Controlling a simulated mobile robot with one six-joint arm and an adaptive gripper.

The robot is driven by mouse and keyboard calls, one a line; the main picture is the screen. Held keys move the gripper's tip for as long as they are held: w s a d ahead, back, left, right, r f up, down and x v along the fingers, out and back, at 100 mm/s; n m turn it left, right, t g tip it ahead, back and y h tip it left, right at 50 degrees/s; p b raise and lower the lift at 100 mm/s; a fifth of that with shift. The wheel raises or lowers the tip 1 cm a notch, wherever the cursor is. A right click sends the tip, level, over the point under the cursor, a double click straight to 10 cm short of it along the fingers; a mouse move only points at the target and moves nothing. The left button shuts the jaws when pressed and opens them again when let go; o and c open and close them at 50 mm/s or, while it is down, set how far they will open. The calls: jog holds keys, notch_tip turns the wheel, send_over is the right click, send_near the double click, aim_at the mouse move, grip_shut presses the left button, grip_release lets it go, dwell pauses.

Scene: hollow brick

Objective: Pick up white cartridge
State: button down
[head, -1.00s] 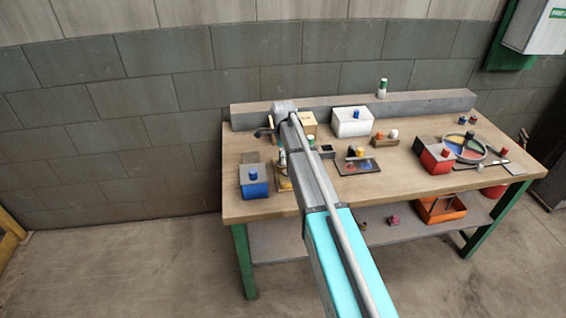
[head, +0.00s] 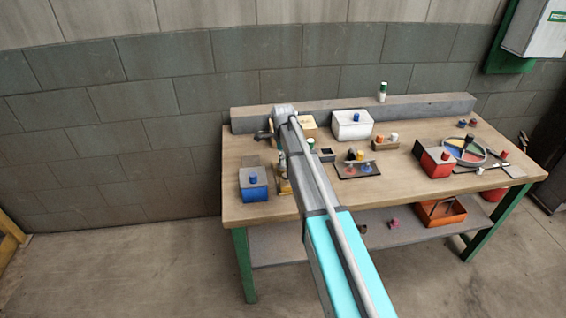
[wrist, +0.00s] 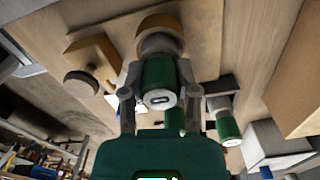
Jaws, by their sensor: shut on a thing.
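In the wrist view, my gripper (wrist: 160,92) has its two grey fingers on either side of a green cartridge with a white end (wrist: 160,84). It is shut on this cartridge. A grey round part and an ochre rounded piece (wrist: 160,22) show just behind the cartridge; I cannot tell whether they touch it. A second green cartridge with a white end (wrist: 224,122) is to the right, outside the fingers. In the head view my arm hides most of the gripper, above the left part of the table. A green-and-white cartridge (head: 382,92) stands upright on the grey beam.
The wooden table (head: 225,165) carries a blue box (head: 254,187), a white box (head: 352,127), a red box (head: 435,162) and a dark plate (head: 345,172) with small pieces. The grey beam (head: 430,103) runs along the back. The front middle of the tabletop is clear.

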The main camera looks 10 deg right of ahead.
jog(key=shift+r, duration=0.1)
notch_tip(320, 180, up, 3)
jog(key=p, duration=0.2)
jog(key=shift+f+p, duration=0.2)
jog(key=shift+p, duration=0.2)
jog(key=s+r+p, duration=1)
jog(key=s, duration=0.4)
jog(key=shift+d, duration=0.25)
